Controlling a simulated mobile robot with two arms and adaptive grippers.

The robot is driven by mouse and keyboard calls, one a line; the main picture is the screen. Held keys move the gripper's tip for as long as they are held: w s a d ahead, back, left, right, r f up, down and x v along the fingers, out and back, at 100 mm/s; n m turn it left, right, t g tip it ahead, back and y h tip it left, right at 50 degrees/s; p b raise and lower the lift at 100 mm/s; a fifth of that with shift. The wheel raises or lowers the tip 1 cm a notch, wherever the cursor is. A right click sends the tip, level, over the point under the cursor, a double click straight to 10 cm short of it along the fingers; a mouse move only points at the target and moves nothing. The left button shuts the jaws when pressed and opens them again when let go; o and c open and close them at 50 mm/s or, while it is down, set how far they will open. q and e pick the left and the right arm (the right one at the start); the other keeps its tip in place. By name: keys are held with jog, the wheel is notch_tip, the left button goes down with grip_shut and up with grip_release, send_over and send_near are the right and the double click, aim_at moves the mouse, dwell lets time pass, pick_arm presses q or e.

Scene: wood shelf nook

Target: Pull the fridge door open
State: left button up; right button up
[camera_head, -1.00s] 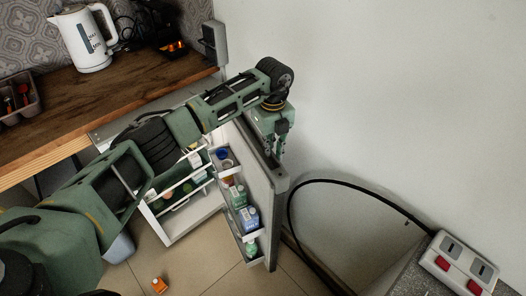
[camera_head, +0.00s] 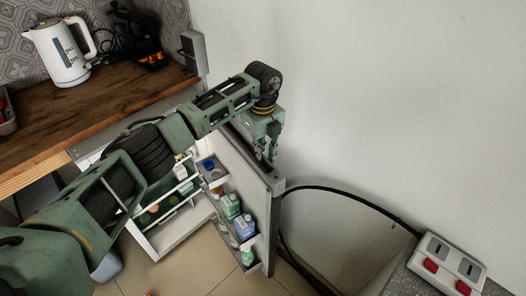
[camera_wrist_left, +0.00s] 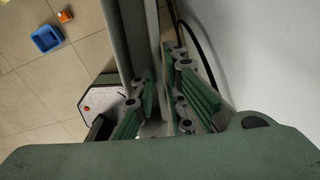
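The fridge door (camera_head: 258,162) stands wide open beside the white wall, its inner face with bottle racks turned left. The fridge body (camera_head: 176,236) shows behind my left arm, with shelves of food inside. My left gripper (camera_head: 267,155) points down at the door's top edge. In the left wrist view, the door (camera_wrist_left: 138,45) runs between the finger pairs of the left gripper (camera_wrist_left: 163,110), which are spread apart on either side of it. I cannot tell whether both sides touch the door. My right gripper is out of view.
A wooden counter (camera_head: 110,100) with a white kettle (camera_head: 62,52) is above the fridge. A power strip (camera_head: 447,264) with a black cable (camera_head: 345,191) lies at the lower right. A blue bin (camera_wrist_left: 46,39) and a small orange object (camera_wrist_left: 65,16) are on the tiled floor.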

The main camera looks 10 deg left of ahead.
pick_arm(q)
jog(key=o, duration=0.3)
jog(key=shift+r, duration=0.2)
notch_tip(320, 180, up, 12)
jog(key=shift+f, duration=0.25)
dwell(0.5)
